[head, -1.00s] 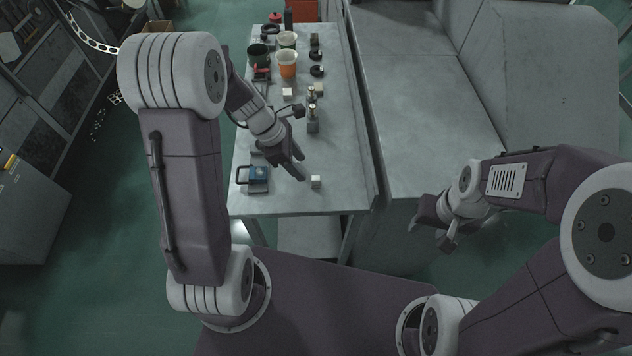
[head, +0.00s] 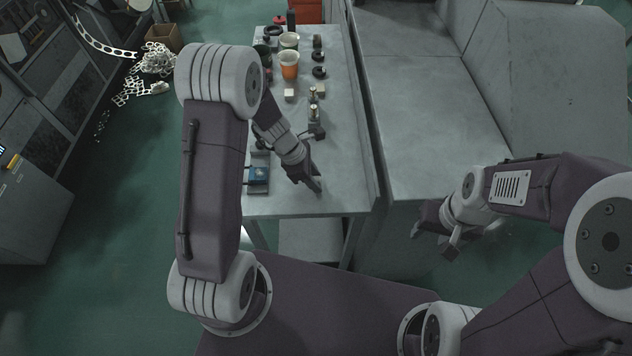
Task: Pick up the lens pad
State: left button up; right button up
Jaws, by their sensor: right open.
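I cannot tell for certain which small piece is the lens pad. A small pale block seen earlier near the table's front now lies behind or between the fingers of my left gripper (head: 315,184), and little or nothing of it shows. The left gripper points down at the front part of the grey table (head: 345,200); the frame does not show whether its fingers are shut on the block. Another pale block (head: 290,94) sits further back on the table. My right gripper (head: 434,236) is open and empty, off to the right of the table, apart from everything.
A blue and black device (head: 257,174) sits at the table's left edge, partly behind my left arm. Small metal posts (head: 314,112), black rings (head: 319,72) and an orange cup (head: 289,66) stand further back. A large grey surface (head: 430,110) adjoins on the right.

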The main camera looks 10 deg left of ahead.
pick_arm(q)
jog(key=c, duration=0.5)
grip_shut()
jog(key=shift+r, duration=0.1)
jog(key=shift+r, duration=0.35)
jog(key=r, duration=0.1)
jog(key=r+p, duration=0.1)
jog(key=r, duration=0.2)
jog(key=shift+s+d, duration=0.2)
jog(key=shift+d, duration=0.1)
jog(key=s+d+r+p, duration=0.1)
jog(key=s+d+r, duration=0.5)
jog(key=s+d, duration=0.1)
jog(key=shift+s+d+p, duration=0.3)
jog(key=shift+s+d, duration=0.05)
jog(key=shift+s, duration=0.05)
jog(key=shift+r, duration=0.1)
